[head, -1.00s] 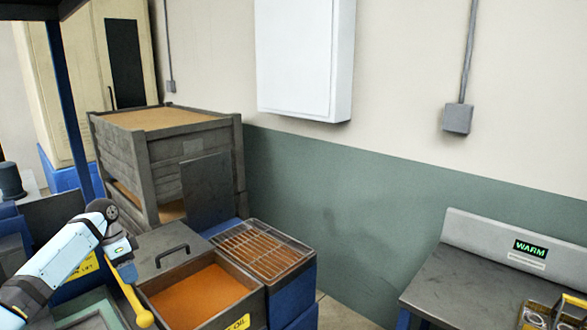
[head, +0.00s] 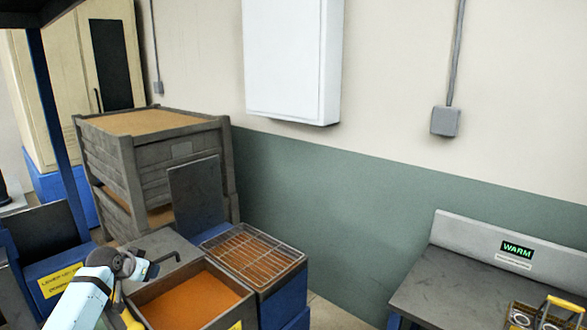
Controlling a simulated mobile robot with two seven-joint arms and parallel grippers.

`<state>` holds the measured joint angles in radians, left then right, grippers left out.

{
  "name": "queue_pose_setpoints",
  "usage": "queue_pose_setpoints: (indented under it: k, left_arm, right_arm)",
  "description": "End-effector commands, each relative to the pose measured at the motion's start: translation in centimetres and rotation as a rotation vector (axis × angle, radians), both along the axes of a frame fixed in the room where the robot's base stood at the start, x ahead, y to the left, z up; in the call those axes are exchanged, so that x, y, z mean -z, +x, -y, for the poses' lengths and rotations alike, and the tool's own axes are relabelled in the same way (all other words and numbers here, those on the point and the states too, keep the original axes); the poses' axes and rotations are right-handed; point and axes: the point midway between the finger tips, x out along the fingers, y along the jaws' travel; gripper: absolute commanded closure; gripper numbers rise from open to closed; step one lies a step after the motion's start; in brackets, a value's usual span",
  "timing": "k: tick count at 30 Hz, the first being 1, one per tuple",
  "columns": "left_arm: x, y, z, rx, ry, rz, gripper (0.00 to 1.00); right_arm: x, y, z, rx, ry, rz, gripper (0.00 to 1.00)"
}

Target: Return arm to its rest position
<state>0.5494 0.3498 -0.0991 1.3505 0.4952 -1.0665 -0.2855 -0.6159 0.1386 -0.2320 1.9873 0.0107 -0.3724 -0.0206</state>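My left arm (head: 92,285) comes in at the lower left, a light-blue link with a dark joint near the black lid handle. Its gripper fingers cannot be made out. A yellow bar (head: 130,319) shows beside the arm at the bottom edge, partly cut off; I cannot tell whether it touches my gripper. My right arm and gripper are not in view.
An open bin (head: 192,303) of orange-brown contents stands right of my arm, beside a wire rack (head: 252,257). Stacked grey crates (head: 150,165) stand behind. At right a bench (head: 440,290) with a "WARM" sign (head: 517,249) holds a yellow-handled tray of rings (head: 523,318). Bare floor lies between.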

Motion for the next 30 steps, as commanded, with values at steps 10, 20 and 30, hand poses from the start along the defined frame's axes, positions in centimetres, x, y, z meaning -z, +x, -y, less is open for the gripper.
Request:
queue_pose_setpoints:
  k: [10,20,30]
  left_arm:
    - [-8.4,4.2,-3.8,-0.179,0.177,0.586,0.58]
    - [-1.9,-0.5,0.6,-0.11,0.18,0.631,0.58]
    - [12.4,-14.9,9.4,-0.011,0.083,0.449,0.58]
  right_arm:
    - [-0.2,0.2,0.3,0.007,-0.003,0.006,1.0]
    - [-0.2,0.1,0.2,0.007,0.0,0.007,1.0]
    - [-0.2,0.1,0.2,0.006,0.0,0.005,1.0]
